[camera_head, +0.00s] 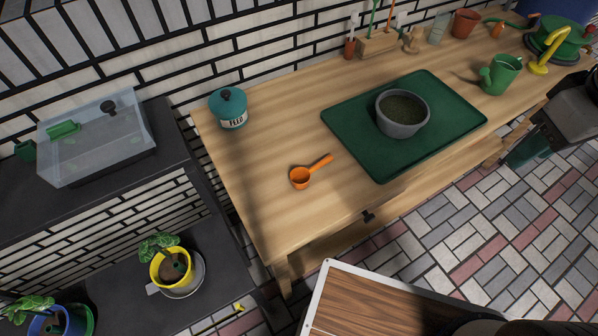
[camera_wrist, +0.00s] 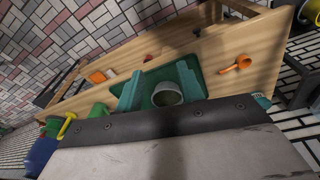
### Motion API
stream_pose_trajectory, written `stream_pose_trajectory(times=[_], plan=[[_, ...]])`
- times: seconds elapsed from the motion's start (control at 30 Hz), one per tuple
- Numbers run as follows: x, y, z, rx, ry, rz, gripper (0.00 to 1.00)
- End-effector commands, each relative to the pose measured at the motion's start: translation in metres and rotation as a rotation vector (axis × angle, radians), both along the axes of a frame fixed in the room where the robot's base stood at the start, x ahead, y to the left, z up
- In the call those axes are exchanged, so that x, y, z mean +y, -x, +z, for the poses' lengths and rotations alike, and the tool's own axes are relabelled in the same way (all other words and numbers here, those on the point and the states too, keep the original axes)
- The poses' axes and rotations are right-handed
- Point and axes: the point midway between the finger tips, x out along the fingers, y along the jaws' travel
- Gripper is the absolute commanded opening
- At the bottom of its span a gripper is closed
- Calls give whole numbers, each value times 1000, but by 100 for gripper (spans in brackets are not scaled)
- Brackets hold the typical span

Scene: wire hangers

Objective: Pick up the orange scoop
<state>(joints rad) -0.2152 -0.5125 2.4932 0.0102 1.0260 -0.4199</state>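The orange scoop (camera_head: 302,178) lies on the wooden workbench (camera_head: 262,150), left of the green mat. Its bowl is toward the front left and its handle points up and to the right. It also shows in the wrist view (camera_wrist: 236,64), to the right of the mat. My gripper (camera_wrist: 158,80) shows in the wrist view as two teal fingers set apart with nothing held between them. In the head view my arm is at the right edge, with a teal finger partly showing. The gripper is well away from the scoop.
A grey pot of soil (camera_head: 402,112) stands on the green mat (camera_head: 345,135). A teal feed jar (camera_head: 228,108) stands at the back left of the bench. A green watering can (camera_head: 500,75) stands to the right. The bench around the scoop is clear.

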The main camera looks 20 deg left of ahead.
Motion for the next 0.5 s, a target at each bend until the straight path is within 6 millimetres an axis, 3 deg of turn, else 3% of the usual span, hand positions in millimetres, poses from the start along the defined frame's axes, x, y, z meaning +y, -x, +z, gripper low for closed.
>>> stream_pose_trajectory(times=[0.1, 0.2, 0.33, 0.5], plan=[[58, -35, -27, -10, 26, 407, 38], [111, -54, -54, -37, 48, 745, 38], [181, -63, -95, -76, 79, 1167, 38], [254, -54, -146, -131, 115, 1602, 38]])
